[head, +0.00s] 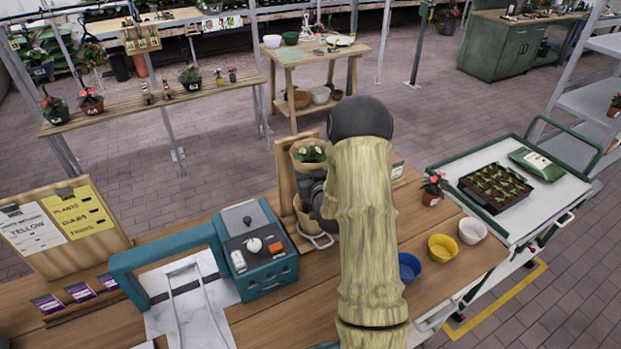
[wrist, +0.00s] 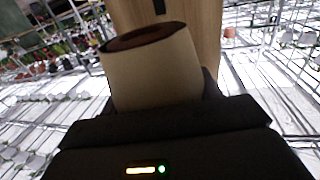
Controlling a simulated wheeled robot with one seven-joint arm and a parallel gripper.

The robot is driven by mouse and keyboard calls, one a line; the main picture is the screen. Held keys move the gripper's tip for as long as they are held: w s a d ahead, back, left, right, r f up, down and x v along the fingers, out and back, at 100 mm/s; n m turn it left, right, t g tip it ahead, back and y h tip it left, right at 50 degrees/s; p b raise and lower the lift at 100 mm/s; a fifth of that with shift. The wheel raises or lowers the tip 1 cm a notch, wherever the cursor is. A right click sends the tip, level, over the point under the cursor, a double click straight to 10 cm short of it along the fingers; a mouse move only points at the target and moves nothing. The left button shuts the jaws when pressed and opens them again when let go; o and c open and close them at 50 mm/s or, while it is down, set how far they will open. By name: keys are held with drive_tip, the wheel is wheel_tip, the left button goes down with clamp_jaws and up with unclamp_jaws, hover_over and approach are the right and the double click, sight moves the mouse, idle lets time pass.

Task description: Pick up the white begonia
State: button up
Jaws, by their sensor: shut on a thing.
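White blooms with green leaves (head: 309,152) show in a round tan pot (head: 308,167) at the top of a wooden stand in the head view. A second tan pot (head: 303,216) is lower on the stand, partly hidden by my arm. My gripper (head: 316,197) is beside the lower pot, mostly hidden behind my arm. In the wrist view my gripper (wrist: 160,108) is shut on a cream pot (wrist: 152,75) with a dark brown top. No blooms show on it there. It appears to be the lower pot, but the head view does not settle this.
A wooden upright (wrist: 195,35) stands close behind the held pot. A teal machine (head: 258,250) is left of the stand. Blue (head: 409,267), yellow (head: 442,247) and white (head: 472,230) bowls and a red-flowered pot (head: 432,193) are to the right. A cart (head: 560,190) stands farther right.

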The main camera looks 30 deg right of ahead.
sight(310, 164)
drive_tip(key=shift+r+b, duration=0.65)
drive_tip(key=shift+r, duration=2.15)
drive_tip(key=shift+f, duration=0.1)
